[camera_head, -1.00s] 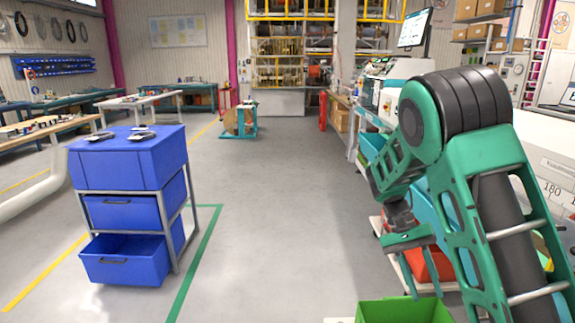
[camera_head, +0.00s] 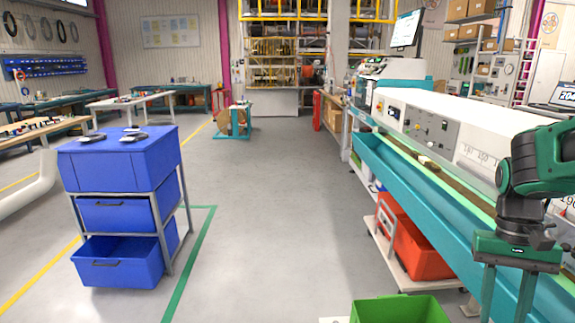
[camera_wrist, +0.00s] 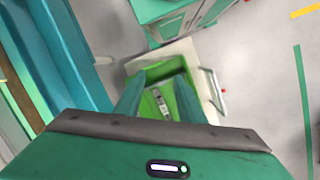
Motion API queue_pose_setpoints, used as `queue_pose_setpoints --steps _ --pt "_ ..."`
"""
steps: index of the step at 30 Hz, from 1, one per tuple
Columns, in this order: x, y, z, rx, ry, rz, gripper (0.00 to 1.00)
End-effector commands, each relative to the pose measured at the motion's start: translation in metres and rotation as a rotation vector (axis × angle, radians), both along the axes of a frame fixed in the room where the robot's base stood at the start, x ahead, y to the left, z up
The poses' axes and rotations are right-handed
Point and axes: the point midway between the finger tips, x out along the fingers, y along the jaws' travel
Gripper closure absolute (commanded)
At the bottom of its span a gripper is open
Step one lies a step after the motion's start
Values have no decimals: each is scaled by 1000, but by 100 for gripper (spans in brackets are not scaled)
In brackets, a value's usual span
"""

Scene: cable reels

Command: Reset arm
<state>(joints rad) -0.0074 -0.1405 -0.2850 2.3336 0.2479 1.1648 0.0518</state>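My gripper (camera_head: 506,298) is at the right edge in the head view, pointing down beside the long teal bench. Its two fingers are apart with nothing held between them. In the wrist view my gripper (camera_wrist: 158,92) also shows its fingers apart, above a green bin (camera_wrist: 178,72). A small grey and white item (camera_wrist: 160,102) appears to lie in that bin. The green bin (camera_head: 400,310) is at the bottom edge in the head view, left of my gripper; its inside is mostly cut off there.
A long teal bench (camera_head: 400,175) with a grey machine panel (camera_head: 430,128) runs along the right. Red bins (camera_head: 418,252) sit on a low cart below it. A blue drawer unit (camera_head: 120,165) stands at left. The middle floor is clear.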

Motion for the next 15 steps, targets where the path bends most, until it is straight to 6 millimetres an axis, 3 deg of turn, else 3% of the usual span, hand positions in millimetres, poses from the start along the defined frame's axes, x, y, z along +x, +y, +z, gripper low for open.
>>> queue_pose_setpoints --steps 9,15 --pt "-56 -1 5 15 -149 -15 64" --pt "-80 2 3 7 -219 -18 64"
